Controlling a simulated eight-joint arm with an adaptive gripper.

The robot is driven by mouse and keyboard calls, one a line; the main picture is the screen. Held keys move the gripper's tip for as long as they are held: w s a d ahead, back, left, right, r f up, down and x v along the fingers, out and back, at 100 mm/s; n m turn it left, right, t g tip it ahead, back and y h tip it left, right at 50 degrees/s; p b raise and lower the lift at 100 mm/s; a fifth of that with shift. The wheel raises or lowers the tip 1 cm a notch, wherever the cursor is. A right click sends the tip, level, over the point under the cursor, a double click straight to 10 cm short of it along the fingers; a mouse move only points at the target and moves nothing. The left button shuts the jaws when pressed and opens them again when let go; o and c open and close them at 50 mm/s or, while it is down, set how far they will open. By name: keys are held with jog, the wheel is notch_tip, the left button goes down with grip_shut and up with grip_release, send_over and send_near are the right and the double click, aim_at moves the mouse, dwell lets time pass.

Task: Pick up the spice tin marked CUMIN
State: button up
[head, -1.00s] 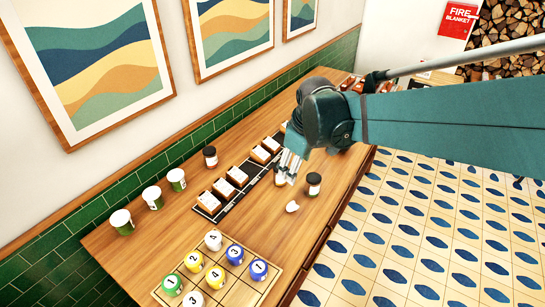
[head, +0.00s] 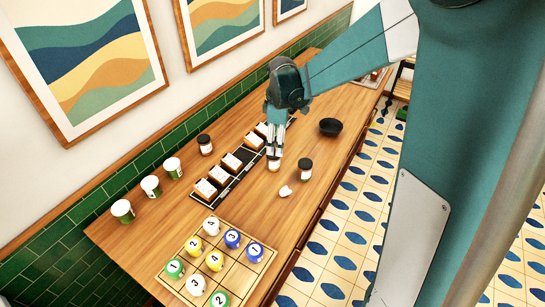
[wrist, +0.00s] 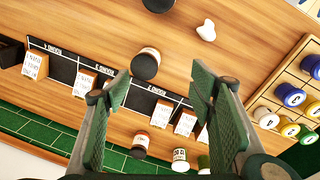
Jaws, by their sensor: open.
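Several spice tins with black lids stand on the wooden counter (head: 235,220); no name on them is legible, so I cannot tell which is CUMIN. One tin (head: 274,164) stands directly below my gripper (head: 274,148). In the wrist view this tin (wrist: 146,64) shows just beyond the fingertips, nearer the left finger. A second tin (head: 305,170) stands to its right, and a third (head: 205,145) near the wall. My gripper (wrist: 163,80) is open, pointing down, with nothing held between its fingers.
A black strip (head: 227,180) with several small boxes and cards runs beside the tins. White-and-green cans (head: 150,187) stand along the wall. A small white object (head: 285,191) lies in front, near a wooden grid board (head: 230,284) of numbered pieces. A black bowl (head: 330,127) sits farther back.

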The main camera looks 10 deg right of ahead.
aim_at(273, 157)
jog(key=w+f+n+p, duration=0.1)
jog(key=w+f, duration=0.1)
jog(key=w+f+n+g+p, duration=0.1)
jog(key=w+f, duration=0.1)
jog(key=w, duration=0.1)
jog(key=shift+a+f+p, duration=0.15)
jog(key=shift+f+p, duration=0.15)
jog(key=shift+f, duration=0.1)
jog(key=shift+w+f+n, duration=0.3)
jog(key=shift+f+n, duration=0.1)
jog(key=shift+f, duration=0.15)
jog(key=shift+f, duration=0.15)
jog(key=shift+f, duration=1.2)
jog(key=shift+f, duration=0.1)
jog(key=shift+s+f+p, duration=0.1)
jog(key=shift+f+p, duration=0.3)
jog(key=shift+f, duration=2.15)
jog(key=shift+c, duration=0.2)
